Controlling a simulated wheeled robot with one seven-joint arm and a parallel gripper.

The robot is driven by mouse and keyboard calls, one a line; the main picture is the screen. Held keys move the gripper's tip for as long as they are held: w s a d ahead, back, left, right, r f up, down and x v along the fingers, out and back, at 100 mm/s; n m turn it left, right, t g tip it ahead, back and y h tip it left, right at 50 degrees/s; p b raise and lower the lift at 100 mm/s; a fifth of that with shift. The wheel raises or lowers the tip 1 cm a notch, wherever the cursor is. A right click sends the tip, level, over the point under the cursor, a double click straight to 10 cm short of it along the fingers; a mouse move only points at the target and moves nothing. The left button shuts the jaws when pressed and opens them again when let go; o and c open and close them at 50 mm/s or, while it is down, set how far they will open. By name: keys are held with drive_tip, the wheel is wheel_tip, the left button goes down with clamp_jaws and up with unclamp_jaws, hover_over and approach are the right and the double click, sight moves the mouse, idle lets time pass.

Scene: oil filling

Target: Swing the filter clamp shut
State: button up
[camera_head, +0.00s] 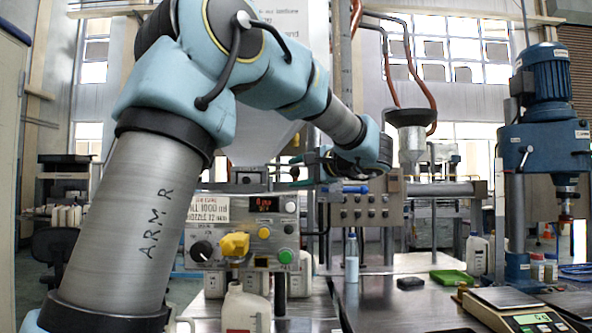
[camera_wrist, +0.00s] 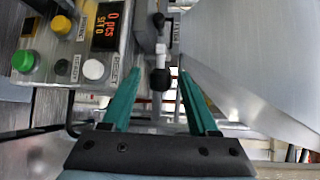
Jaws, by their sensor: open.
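In the wrist view, my gripper (camera_wrist: 161,76) has two teal fingers spread apart, with nothing clamped between them. A metal lever with a black ball knob (camera_wrist: 161,80) shows in the gap between the fingertips; it looks like the filter clamp's handle. I cannot tell whether the fingers touch it. A second, smaller dark knob (camera_wrist: 158,20) sits further up on the same fitting. In the head view, my arm reaches over behind the control box, and the clamp is hard to make out there. Whether the clamp is open is unclear.
The control box (camera_head: 245,228), with buttons and a red display, stands close to the gripper, at left in the wrist view (camera_wrist: 70,88). A large grey metal surface (camera_wrist: 240,60) slopes along the right there. A funnel (camera_head: 411,118) and blue drill press (camera_head: 545,150) stand further right.

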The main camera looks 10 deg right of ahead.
drive_tip(key=shift+w+a, duration=0.1)
drive_tip(key=shift+w, duration=0.1)
clamp_jaws()
idle(0.4)
idle(1.0)
